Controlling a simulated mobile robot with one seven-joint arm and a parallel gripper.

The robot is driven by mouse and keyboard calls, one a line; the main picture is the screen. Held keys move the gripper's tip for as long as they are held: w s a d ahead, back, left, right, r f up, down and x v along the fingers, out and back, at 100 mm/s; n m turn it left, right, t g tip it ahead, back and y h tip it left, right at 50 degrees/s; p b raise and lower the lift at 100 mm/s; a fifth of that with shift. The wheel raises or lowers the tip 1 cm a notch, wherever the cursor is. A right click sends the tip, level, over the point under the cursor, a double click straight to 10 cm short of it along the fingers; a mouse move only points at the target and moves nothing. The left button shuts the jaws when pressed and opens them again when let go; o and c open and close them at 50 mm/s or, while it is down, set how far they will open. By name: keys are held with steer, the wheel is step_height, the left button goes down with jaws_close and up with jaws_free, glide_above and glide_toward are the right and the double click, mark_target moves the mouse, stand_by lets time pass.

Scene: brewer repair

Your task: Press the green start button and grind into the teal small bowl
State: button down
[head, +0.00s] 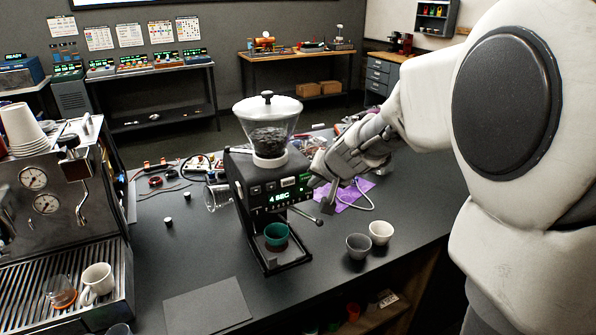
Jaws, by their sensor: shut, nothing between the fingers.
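A black coffee grinder (262,180) stands on the dark counter, with a clear hopper (268,128) of dark beans on top. Its front panel has a lit green display (279,197) reading "4 SEC". The green start button is too small to tell apart from the panel lights. The teal small bowl (277,237) sits upright on the grinder's base, below the outlet. I cannot see what is inside it. My gripper (328,203) is shut and empty, pointing down just right of the grinder's front. I cannot tell whether it touches the grinder.
A grey cup (359,246) and a white cup (381,233) stand right of the grinder. An espresso machine (60,210) fills the left side. A flat dark mat (207,305) lies in front. A purple cloth (356,190) and cables lie behind my gripper.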

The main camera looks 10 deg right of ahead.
steer(key=shift+w, duration=0.1)
steer(key=shift+w+a, duration=0.15)
steer(key=shift+w, duration=0.15)
steer(key=shift+w+a, duration=0.1)
steer(key=shift+w, duration=0.25)
stand_by(0.7)
steer(key=shift+s, duration=0.1)
steer(key=shift+s+d+b, duration=0.25)
steer(key=shift+s+b, duration=0.15)
steer(key=shift+s, duration=0.25)
steer(key=s, duration=0.1)
steer(key=s+d+b, duration=0.1)
steer(key=s, duration=0.1)
steer(key=s+b, duration=0.1)
steer(key=shift+s+d, duration=0.25)
steer(key=shift+s, duration=0.15)
stand_by(0.5)
